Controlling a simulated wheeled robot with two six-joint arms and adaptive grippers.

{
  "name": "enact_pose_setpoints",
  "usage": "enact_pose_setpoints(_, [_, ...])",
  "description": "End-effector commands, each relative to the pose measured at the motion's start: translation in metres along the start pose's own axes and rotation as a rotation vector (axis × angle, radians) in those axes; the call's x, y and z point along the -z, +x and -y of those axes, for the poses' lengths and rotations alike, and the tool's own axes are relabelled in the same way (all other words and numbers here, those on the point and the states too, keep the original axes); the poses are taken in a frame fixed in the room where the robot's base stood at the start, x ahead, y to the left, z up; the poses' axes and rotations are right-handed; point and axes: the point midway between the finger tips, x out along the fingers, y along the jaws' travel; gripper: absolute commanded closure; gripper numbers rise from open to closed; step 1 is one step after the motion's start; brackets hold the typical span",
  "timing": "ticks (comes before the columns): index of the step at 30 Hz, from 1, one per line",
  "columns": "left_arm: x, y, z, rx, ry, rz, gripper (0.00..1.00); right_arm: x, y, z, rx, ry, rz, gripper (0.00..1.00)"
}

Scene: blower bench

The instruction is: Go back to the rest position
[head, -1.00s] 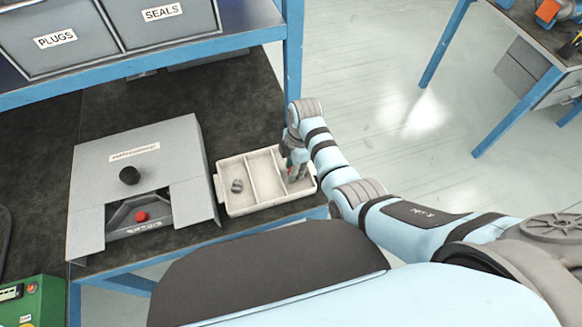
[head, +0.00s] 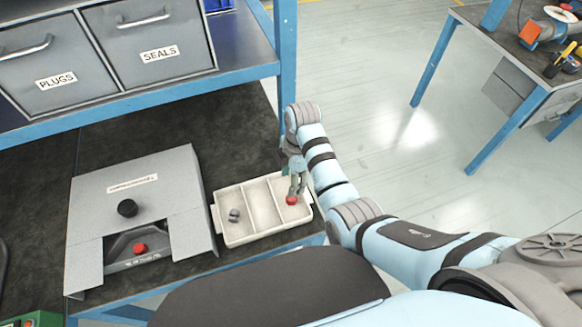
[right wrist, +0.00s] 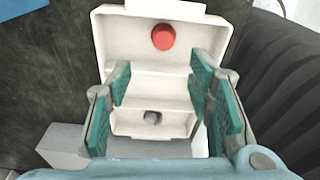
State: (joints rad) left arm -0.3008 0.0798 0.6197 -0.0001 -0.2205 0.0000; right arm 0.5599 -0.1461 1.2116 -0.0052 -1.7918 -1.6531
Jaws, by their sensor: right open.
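My right gripper (head: 297,180) is open and sits above the right compartment of the white divided tray (head: 236,240). In the right wrist view its green-padded fingers (right wrist: 160,105) are spread wide with nothing between them. A red round cap (head: 291,200) lies in the tray's right compartment, close below the fingertips; it also shows in the right wrist view (right wrist: 163,37), ahead of the fingers. A small grey part (head: 234,215) lies in the tray's left compartment. My left gripper is not in view.
A grey fixture box (head: 135,195) with a black knob (head: 127,208) and a red button (head: 139,248) stands left of the tray. The shelf with grey bins labelled PLUGS and SEALS (head: 160,53) is above. Another bench (head: 535,90) stands at far right.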

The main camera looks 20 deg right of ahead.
Motion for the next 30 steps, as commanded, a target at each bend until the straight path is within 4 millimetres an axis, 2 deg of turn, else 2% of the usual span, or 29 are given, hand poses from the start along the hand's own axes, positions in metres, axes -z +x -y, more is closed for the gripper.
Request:
enact_pose_setpoints(1, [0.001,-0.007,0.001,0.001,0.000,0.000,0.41,0.000,-0.016,-0.001,-0.003,0.000,0.001,0.53])
enact_pose_setpoints(6, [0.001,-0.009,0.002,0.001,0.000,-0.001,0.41,0.000,-0.039,0.000,0.000,0.000,0.000,0.53])
enact_pose_setpoints(23, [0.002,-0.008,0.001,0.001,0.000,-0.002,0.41,-0.001,-0.038,0.002,-0.001,0.012,0.001,0.53])
enact_pose_setpoints(26, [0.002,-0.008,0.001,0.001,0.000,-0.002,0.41,-0.013,-0.022,0.020,-0.022,0.151,0.014,0.53])
enact_pose_setpoints(30, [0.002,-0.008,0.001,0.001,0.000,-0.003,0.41,-0.044,0.010,0.077,-0.108,0.555,0.047,0.53])
